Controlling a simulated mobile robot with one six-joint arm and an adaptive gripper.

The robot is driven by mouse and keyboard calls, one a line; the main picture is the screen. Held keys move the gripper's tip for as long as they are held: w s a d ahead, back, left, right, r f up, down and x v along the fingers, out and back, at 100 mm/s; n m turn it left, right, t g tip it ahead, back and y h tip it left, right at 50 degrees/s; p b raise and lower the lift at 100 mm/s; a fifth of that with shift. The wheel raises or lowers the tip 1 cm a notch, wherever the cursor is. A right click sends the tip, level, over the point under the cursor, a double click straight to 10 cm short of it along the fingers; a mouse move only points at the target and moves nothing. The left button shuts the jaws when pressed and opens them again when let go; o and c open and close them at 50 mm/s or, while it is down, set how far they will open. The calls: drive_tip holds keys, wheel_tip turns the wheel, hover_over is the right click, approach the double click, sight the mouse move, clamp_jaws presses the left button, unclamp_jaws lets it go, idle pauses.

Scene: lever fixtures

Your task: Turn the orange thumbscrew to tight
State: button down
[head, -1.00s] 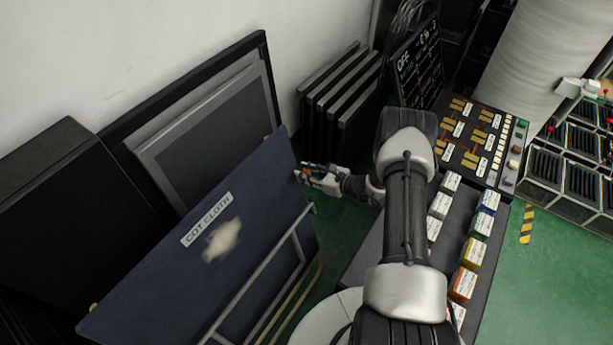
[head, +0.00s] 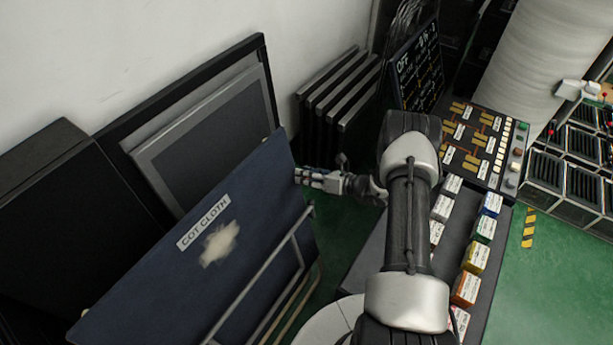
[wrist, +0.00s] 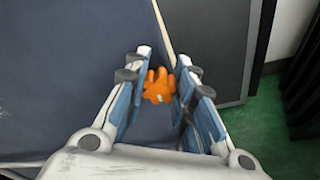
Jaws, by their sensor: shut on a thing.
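The orange thumbscrew (wrist: 159,86) is a lobed knob with a small pale mark near its middle. It shows in the wrist view between the two blue-padded fingers of my gripper (wrist: 160,84), which is shut on it. It sits at the right-hand edge of the dark blue cot cloth panel (wrist: 70,60). In the head view my gripper (head: 303,177) reaches left to that panel's (head: 150,285) right edge, and the thumbscrew is hidden there.
A metal rail frame (head: 285,240) stands in front of the panel. Grey framed boards (head: 205,130) lean on the wall behind it. A console with labelled blocks (head: 465,290) is on the right. Green floor (head: 565,275) is clear at the lower right.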

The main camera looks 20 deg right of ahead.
idle(0.3)
drive_tip(key=c, duration=1.3)
unclamp_jaws()
drive_tip(key=v, duration=1.2)
